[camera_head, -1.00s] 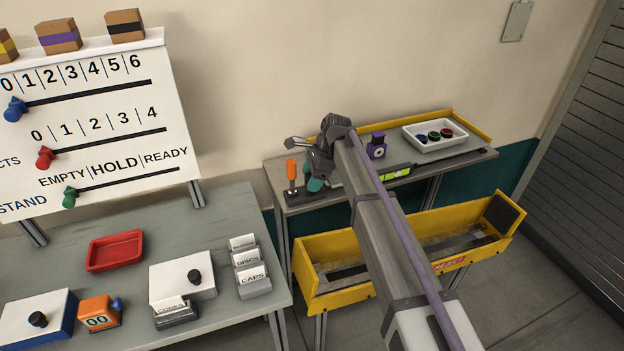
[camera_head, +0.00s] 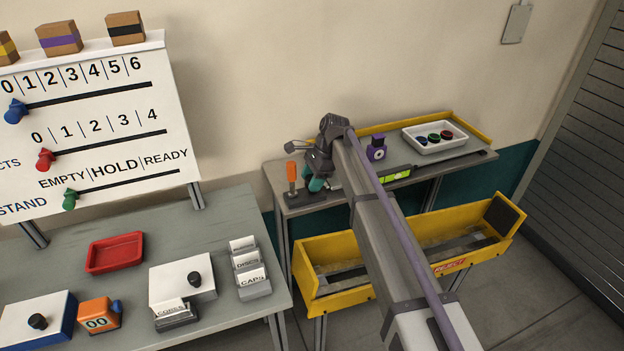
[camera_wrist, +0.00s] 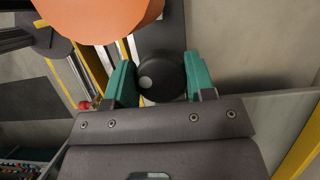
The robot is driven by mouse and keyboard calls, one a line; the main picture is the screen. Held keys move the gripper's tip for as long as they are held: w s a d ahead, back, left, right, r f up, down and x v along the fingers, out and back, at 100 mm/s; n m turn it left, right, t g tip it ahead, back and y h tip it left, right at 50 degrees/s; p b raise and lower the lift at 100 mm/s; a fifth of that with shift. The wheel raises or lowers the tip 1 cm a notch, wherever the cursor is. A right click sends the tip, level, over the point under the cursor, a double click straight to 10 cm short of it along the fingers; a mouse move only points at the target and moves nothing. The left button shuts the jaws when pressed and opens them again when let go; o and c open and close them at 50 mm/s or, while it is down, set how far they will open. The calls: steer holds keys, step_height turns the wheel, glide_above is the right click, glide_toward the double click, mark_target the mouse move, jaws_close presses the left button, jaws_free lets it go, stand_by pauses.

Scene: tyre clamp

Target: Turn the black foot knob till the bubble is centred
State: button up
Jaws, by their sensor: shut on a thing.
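The black foot knob (camera_wrist: 163,78) shows in the wrist view as a round black disc with a grey dot on its top. My gripper (camera_wrist: 160,84) is shut on it, with a teal finger at each side. In the head view my gripper (camera_head: 316,184) is at the left end of the shelf, and my arm hides the knob. The level vial (camera_head: 395,174) is bright green-yellow and lies on the shelf just right of my arm. Its bubble is too small to place. The orange handle (camera_head: 292,171) stands upright just left of my gripper.
A purple block (camera_head: 377,150) and a white tray (camera_head: 434,140) with coloured discs stand further right on the shelf. A yellow reject bin (camera_head: 480,235) is below. The orange handle's top (camera_wrist: 100,15) looms close to my gripper in the wrist view.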

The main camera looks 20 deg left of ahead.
steer(key=n+h, duration=0.1)
steer(key=n, duration=0.2)
steer(key=n+g+h, duration=0.1)
steer(key=n, duration=0.2)
steer(key=n+h, duration=0.1)
steer(key=n, duration=0.2)
steer(key=n+h, duration=0.1)
steer(key=n, duration=0.2)
steer(key=shift+n+h, duration=0.3)
steer(key=shift+d, duration=0.1)
stand_by(0.3)
steer(key=o, duration=0.9)
